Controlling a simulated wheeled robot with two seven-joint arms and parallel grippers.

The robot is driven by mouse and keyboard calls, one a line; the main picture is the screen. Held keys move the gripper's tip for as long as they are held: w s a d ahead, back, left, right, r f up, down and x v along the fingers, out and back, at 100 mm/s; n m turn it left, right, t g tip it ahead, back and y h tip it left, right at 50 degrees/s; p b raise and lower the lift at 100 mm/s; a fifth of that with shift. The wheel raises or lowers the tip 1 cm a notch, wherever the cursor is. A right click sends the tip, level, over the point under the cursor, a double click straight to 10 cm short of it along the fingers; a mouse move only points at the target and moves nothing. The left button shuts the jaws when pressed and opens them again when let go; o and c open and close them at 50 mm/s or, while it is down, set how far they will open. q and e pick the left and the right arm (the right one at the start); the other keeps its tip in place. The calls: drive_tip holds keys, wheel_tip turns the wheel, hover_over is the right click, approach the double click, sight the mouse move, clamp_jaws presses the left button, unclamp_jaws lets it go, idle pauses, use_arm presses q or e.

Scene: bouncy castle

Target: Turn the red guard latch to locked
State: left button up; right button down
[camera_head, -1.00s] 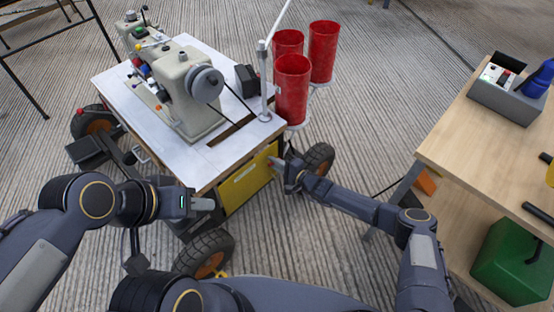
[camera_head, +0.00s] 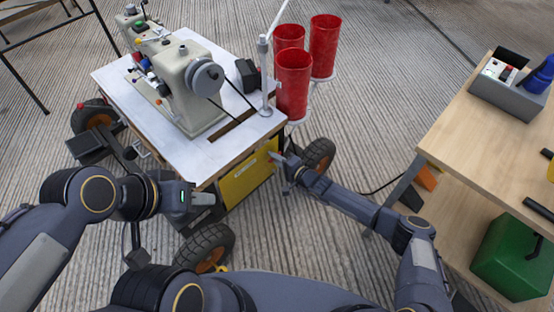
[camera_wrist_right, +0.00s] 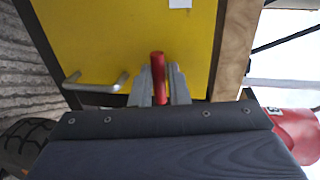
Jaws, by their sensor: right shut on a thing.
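The red guard latch (camera_wrist_right: 158,78) is a short red bar in front of the yellow panel (camera_wrist_right: 120,35) under the sewing table. In the right wrist view it stands nearly upright between the fingers of my right gripper (camera_wrist_right: 160,72), which is shut on it. In the head view my right gripper (camera_head: 275,158) is at the right end of the yellow panel (camera_head: 245,178), and the latch is mostly hidden there. My left gripper (camera_head: 205,198) is in front of the panel's left side, apart from the latch. Its finger gap is unclear.
A sewing machine (camera_head: 195,85) sits on the white table (camera_head: 150,110), with red cylinders (camera_head: 293,85) at its right. A wheel (camera_head: 318,155) is close behind my right gripper. A metal handle (camera_wrist_right: 97,84) is left of the latch. A wooden workbench (camera_head: 455,140) stands right.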

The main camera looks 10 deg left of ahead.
drive_tip(key=c, duration=1.4)
unclamp_jaws()
drive_tip(key=shift+d, duration=0.1)
drive_tip(key=p+v, duration=0.3)
drive_tip(key=v, duration=0.4)
drive_tip(key=shift+s+d, duration=0.2)
drive_tip(key=shift+s, duration=0.05)
drive_tip(key=shift+r, duration=0.1)
